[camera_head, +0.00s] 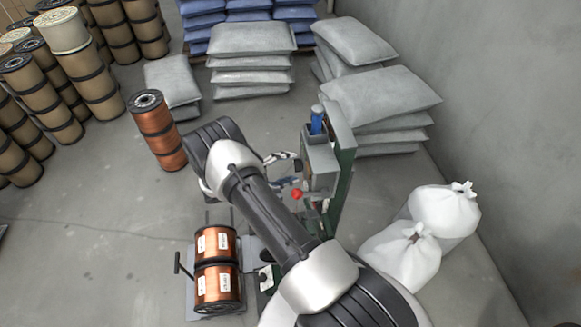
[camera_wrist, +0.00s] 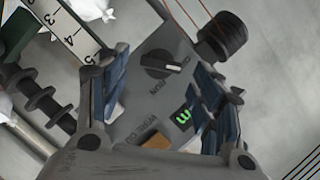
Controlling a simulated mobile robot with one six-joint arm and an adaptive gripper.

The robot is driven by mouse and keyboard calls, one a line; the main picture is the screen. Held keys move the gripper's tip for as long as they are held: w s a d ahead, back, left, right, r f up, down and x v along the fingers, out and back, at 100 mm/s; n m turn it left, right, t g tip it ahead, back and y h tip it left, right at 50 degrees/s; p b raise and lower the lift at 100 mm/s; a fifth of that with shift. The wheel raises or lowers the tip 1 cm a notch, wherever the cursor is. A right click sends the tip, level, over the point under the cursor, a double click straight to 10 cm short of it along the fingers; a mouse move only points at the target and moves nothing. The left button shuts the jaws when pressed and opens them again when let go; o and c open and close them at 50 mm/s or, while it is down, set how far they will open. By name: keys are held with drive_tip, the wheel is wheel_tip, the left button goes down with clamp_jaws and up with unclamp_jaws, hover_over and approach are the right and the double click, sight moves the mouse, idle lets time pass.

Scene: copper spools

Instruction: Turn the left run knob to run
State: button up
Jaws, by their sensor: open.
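In the wrist view a black rotary knob (camera_wrist: 160,64) with a pale pointer line sits on a grey panel (camera_wrist: 150,110). The pointer lies roughly along the picture's width, toward the right. The word RUN is printed just below the knob, upside down or slanted; a second small label at its right is too small to read. My gripper (camera_wrist: 157,72) is open, its blue-padded fingers on either side of the knob with gaps between. In the head view my gripper (camera_head: 284,171) is beside the grey machine box (camera_head: 320,166); the knob is hidden there. I cannot see a second knob.
The machine has a green column (camera_head: 344,180), a blue cylinder (camera_head: 317,119) and a red ball (camera_head: 297,194). White sacks (camera_head: 402,255) are at right, grey bags (camera_head: 380,100) behind.

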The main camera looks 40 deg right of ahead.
drive_tip(key=shift+s+d+f, duration=0.1)
drive_tip(key=shift+d, duration=0.45)
drive_tip(key=shift+c, duration=0.6)
drive_tip(key=c, duration=0.9)
